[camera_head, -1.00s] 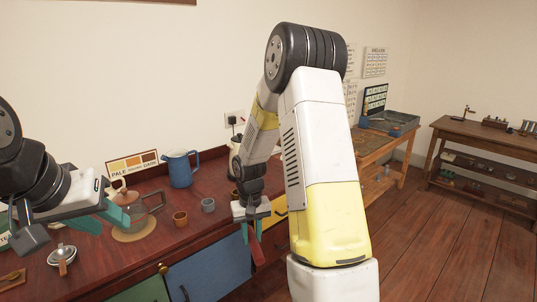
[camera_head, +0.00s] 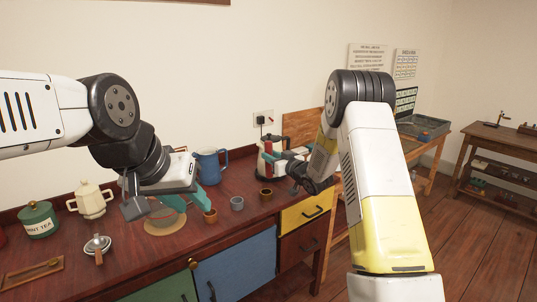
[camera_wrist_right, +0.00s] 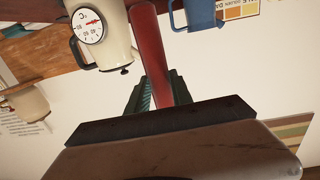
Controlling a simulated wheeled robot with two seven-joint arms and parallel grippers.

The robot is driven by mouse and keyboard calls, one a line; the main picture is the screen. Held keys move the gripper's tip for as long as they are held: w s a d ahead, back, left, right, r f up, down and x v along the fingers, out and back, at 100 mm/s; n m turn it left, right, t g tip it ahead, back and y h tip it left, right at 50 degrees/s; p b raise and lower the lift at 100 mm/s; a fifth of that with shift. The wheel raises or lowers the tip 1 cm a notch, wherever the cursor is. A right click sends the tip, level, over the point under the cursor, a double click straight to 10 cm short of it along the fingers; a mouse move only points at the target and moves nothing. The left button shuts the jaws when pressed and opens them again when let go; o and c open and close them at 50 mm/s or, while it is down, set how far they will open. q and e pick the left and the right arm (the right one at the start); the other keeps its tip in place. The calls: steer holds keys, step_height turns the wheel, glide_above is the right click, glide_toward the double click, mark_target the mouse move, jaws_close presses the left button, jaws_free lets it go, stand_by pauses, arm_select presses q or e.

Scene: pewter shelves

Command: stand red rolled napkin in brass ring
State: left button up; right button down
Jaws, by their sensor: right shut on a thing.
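The red rolled napkin (camera_wrist_right: 148,45) is held by my right gripper (camera_wrist_right: 160,92), whose jaws are shut on its near end in the right wrist view. In the head view the napkin (camera_head: 268,146) shows small and near upright at my right gripper (camera_head: 272,156), in front of the white kettle and above the counter. Two small brownish rings stand on the counter, one on the left (camera_head: 210,216) and one on the right (camera_head: 265,195); I cannot tell which is brass. A grey ring (camera_head: 237,203) stands between them.
A white kettle with a dial (camera_wrist_right: 90,28) is beside the napkin. A blue jug (camera_head: 208,167) stands behind the rings. A cream pot (camera_head: 91,200) and green tea tin (camera_head: 38,219) are further left. The counter's front edge is clear.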

mark_target(269, 176)
steer(key=shift+s+a+r+n+y, duration=0.15)
steer(key=shift+a+r+n+y, duration=0.15)
steer(key=shift+a+r+y, duration=0.25)
steer(key=shift+f, duration=4.75)
steer(key=c, duration=1.1)
jaws_free()
steer(key=shift+o, duration=0.2)
steer(key=shift+d, duration=0.1)
steer(key=v, duration=0.7)
steer(key=shift+s+d, duration=0.15)
steer(key=shift+s, duration=0.15)
